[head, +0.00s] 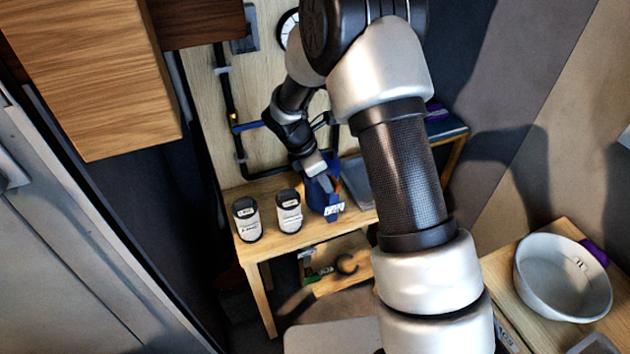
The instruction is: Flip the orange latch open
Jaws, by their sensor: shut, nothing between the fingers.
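A dark blue container (318,200) with a white label stands on the wooden bench. A small orange sliver (337,187) shows at its right side; it may be the orange latch, but it is too small to tell its position. My gripper (326,184) points down at the top of the blue container, just left of the orange sliver. Its fingers look closed with nothing held. I cannot tell whether they touch the container. My arm crosses the middle of the view and hides part of the bench to the right.
Two white jars with dark lids, one at the far left (247,220) and one nearer the container (289,212), stand on the bench (300,238). A grey bin (357,180) is right of the container. A white basin (562,280) sits on another wooden surface at right. A wooden cabinet (95,75) hangs upper left.

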